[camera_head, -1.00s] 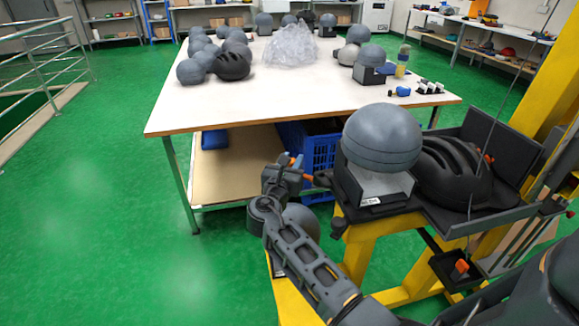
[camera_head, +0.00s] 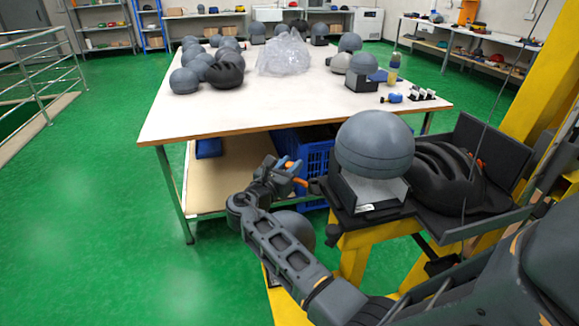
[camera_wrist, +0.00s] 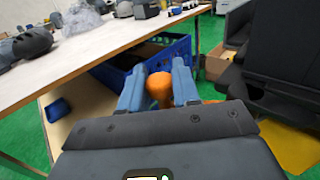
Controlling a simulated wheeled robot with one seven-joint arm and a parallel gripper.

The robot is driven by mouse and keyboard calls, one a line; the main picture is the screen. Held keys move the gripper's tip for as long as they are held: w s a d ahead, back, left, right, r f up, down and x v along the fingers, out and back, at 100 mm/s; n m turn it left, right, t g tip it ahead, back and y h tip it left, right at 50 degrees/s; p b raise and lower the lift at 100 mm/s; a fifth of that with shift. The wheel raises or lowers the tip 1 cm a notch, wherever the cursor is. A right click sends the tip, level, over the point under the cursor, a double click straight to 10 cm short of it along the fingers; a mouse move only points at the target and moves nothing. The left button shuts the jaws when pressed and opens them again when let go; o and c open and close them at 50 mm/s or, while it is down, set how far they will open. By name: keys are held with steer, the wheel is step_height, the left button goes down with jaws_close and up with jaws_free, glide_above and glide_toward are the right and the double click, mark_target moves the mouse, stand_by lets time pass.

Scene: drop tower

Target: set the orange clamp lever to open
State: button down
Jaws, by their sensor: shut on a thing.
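The orange clamp lever (camera_wrist: 160,88) shows as a rounded orange knob between the two blue fingers of my gripper (camera_wrist: 159,86) in the wrist view. My gripper is shut on it, with one finger on each side. In the head view my gripper (camera_head: 289,168) is just left of the grey headform's holder, and a bit of the orange lever (camera_head: 300,182) shows at its fingertips. The lever's pivot and exact angle are hidden or too small to tell.
A blue crate (camera_head: 316,158) is under the white table (camera_head: 300,103) behind. Green floor is clear at left.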

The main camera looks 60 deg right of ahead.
steer(key=c, duration=1)
jaws_free()
steer(key=shift+d+r, duration=0.1)
steer(key=shift+r, duration=0.4)
steer(key=shift+o, duration=0.6)
steer(key=shift+f, duration=0.2)
steer(key=a, duration=0.7)
steer(key=shift+w+a+b, duration=0.3)
steer(key=shift+a+b, duration=0.05)
steer(key=shift+a, duration=0.05)
